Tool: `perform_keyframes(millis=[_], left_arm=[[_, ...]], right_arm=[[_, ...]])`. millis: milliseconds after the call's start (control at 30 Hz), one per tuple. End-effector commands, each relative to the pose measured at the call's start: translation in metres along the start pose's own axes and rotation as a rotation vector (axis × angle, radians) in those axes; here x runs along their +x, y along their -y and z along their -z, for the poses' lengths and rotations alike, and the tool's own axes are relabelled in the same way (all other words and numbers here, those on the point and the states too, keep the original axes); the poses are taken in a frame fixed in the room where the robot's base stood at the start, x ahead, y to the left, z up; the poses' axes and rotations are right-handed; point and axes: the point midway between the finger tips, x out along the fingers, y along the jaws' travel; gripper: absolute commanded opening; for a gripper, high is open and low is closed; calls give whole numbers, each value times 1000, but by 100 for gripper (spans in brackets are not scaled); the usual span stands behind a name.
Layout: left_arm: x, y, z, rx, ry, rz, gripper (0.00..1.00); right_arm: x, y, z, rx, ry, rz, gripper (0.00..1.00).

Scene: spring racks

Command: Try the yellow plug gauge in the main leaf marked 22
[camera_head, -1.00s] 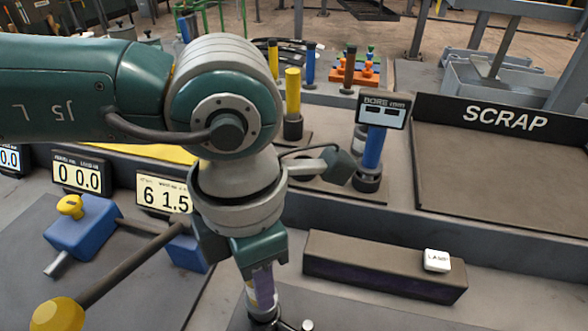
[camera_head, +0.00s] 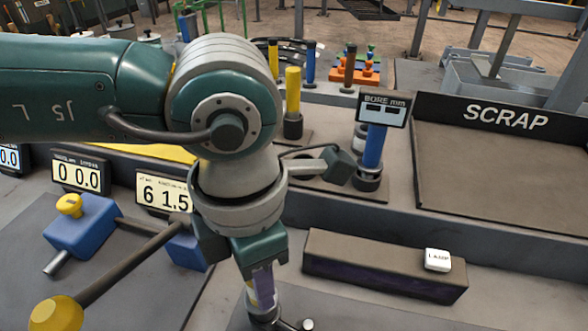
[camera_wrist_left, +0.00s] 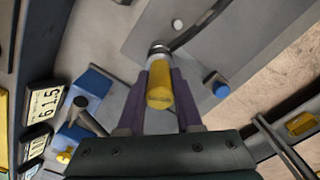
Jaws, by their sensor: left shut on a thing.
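My left gripper (camera_head: 262,290) is shut on a yellow plug gauge. In the left wrist view the gauge's yellow handle (camera_wrist_left: 160,90) sits between the two purple fingers, with a metal collar at its far end. In the head view the gauge is mostly hidden by the gripper, and its lower end is close to a dark ring at the bottom edge. I cannot tell whether the gauge is inside a leaf's eye. No leaf marked 22 is readable. My right gripper is not in view.
A dark block with a white lamp tag (camera_head: 437,260) lies right of the gripper. Behind it are a BORE mm display (camera_head: 383,109), a blue upright tool (camera_head: 373,150) and a yellow one (camera_head: 293,92). The SCRAP tray (camera_head: 500,180) is at right. A blue block (camera_head: 82,228) and readouts are at left.

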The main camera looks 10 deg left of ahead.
Motion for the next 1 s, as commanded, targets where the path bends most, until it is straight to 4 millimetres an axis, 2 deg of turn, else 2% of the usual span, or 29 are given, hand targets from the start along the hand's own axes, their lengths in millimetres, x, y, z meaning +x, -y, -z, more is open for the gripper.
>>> perform_keyframes(millis=[600,1000], left_arm=[[-28,0,0,0,1,0,0],[-30,0,0,0,1,0,0]], right_arm=[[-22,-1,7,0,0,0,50],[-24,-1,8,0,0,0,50]])
